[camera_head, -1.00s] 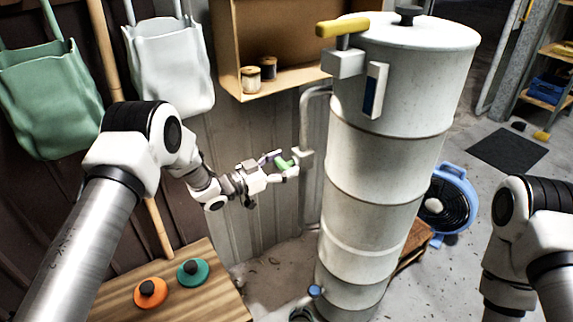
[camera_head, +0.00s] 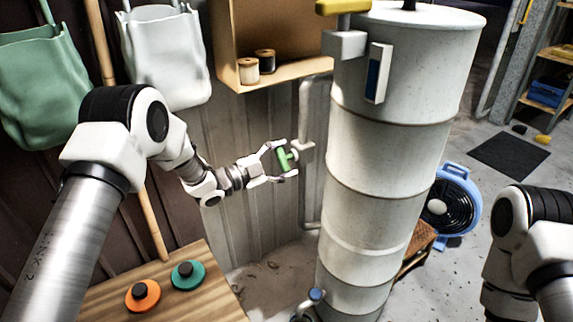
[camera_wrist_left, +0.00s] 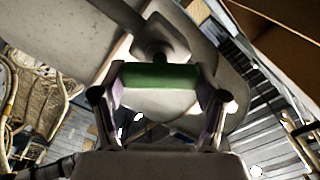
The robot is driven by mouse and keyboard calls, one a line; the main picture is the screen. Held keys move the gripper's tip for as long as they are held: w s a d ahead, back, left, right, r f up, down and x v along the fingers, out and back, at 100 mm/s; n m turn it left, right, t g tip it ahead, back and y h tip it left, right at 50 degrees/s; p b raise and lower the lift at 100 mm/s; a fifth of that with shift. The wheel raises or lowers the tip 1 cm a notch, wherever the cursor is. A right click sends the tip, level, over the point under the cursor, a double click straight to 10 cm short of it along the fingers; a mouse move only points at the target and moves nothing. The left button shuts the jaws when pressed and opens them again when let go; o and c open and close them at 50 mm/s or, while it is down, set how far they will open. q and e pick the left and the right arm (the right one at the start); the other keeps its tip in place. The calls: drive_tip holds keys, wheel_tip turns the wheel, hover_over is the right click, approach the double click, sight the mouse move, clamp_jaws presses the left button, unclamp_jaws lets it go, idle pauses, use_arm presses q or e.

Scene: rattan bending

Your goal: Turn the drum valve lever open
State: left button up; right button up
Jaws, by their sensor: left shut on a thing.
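The tall white drum (camera_head: 385,150) stands right of centre in the head view. A bent grey pipe (camera_head: 311,105) runs beside its left side, with a small valve block (camera_head: 304,152) on it. The green lever (camera_head: 284,160) is at that block and looks close to upright. My left gripper (camera_head: 281,162) is shut on the green lever, its fingers at the lever's two ends. The wrist view shows the green lever (camera_wrist_left: 160,75) lying crosswise between the two fingers, with the valve body behind it. My right gripper is out of view; only part of that arm shows.
A cardboard box shelf (camera_head: 290,75) with two spools is above the left gripper. A wooden table (camera_head: 215,300) with orange and teal knobs is below left. A blue fan (camera_head: 450,205) stands behind the drum.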

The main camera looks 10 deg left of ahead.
use_arm(q)
drive_tip(key=m+b, duration=0.4)
drive_tip(key=m, duration=0.1)
drive_tip(key=shift+f, duration=0.3)
drive_tip(key=shift+r+m+b, duration=0.1)
drive_tip(key=shift+m+b, duration=0.85)
drive_tip(key=shift+m, duration=0.05)
drive_tip(key=shift+r+m+b, duration=0.1)
drive_tip(key=shift+m+b, duration=0.2)
drive_tip(key=shift+m, duration=0.1)
drive_tip(key=shift+r, duration=0.1)
drive_tip(key=o, duration=1.2)
drive_tip(key=shift+w+d, duration=0.1)
drive_tip(key=shift+c, duration=0.2)
